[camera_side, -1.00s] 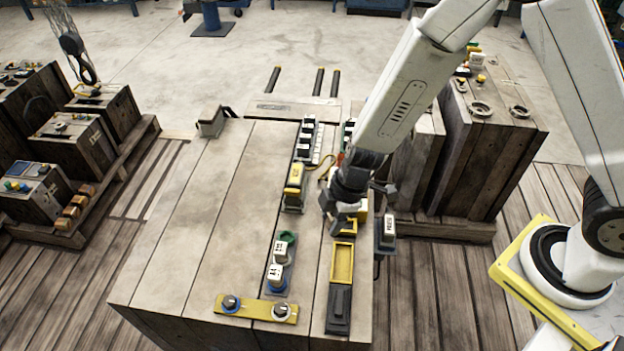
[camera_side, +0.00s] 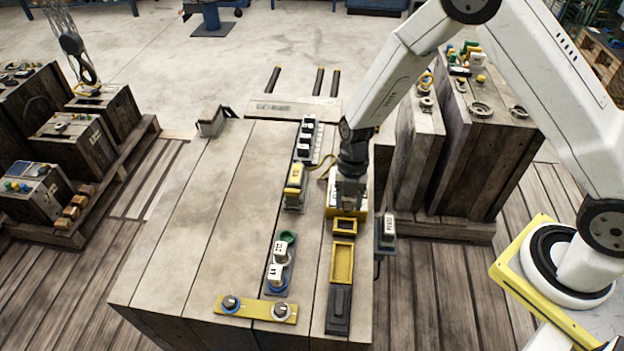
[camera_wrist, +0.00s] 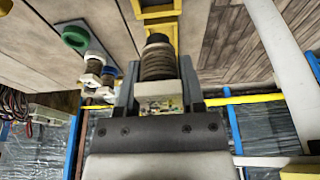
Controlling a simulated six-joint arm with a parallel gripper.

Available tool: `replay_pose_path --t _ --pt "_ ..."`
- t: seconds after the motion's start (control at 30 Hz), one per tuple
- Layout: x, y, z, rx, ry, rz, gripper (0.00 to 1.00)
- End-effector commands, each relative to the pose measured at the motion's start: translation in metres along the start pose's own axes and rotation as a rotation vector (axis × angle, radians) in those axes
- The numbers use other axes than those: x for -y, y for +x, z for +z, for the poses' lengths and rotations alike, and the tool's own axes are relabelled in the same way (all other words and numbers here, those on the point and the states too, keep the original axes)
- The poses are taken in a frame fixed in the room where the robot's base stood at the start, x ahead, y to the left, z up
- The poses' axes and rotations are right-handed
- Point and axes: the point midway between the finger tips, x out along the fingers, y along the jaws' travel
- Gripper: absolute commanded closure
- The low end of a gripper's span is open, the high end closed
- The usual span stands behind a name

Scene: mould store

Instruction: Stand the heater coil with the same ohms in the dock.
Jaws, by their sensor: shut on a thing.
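My gripper (camera_side: 347,197) points down above the yellow block (camera_side: 347,212) on the bench. In the wrist view my gripper (camera_wrist: 156,92) is shut on a brown ribbed heater coil (camera_wrist: 158,65) with a dark end. A pale, marked head of this coil sits between the fingers; its marking is unreadable. Two white-headed coils (camera_side: 276,262) stand in a holder by an empty green ring (camera_side: 287,237); this ring also shows in the wrist view (camera_wrist: 75,37). A small yellow frame (camera_side: 344,226) lies in front of the block. I cannot tell which fixture is the dock.
A long yellow tray (camera_side: 342,262) lies nearer the bench's front. A dark holder with a white lettered piece (camera_side: 389,228) is at the right edge. A yellow strip with two knobs (camera_side: 257,308) lies in front. The bench's left side is clear.

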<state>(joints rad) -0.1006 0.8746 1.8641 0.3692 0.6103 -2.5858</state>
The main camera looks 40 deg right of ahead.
Motion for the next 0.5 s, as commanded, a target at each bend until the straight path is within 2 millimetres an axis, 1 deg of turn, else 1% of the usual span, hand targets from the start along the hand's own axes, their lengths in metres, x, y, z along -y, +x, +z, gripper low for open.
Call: replay_pose_path --t 0.27,0.5 --pt "0.0 0.003 0.001 0.0 0.003 0.001 1.0" --pt "0.0 0.014 0.004 0.0 0.005 0.0 1.0"
